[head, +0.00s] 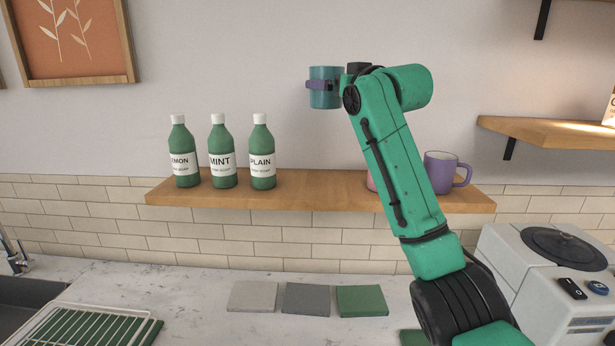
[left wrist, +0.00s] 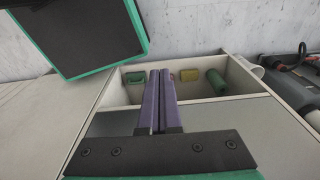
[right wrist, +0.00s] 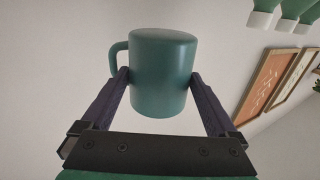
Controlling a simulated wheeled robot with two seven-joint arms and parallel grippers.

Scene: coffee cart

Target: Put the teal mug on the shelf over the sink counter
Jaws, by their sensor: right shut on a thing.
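The teal mug (head: 324,88) is held above the wooden shelf (head: 300,196), higher than the bottles on it. My right gripper (head: 318,86) is shut on the mug, with a finger on each side of its body. In the right wrist view the mug (right wrist: 162,75) sits between the fingers of the gripper (right wrist: 160,88), its handle to the left. In the left wrist view my left gripper (left wrist: 158,75) has its two fingers together, over an open drawer (left wrist: 120,90). The left gripper is not in the head view.
Three green bottles (head: 221,155) stand on the left of the shelf. The shelf's middle is clear. A grey machine (head: 545,285) stands at lower right.

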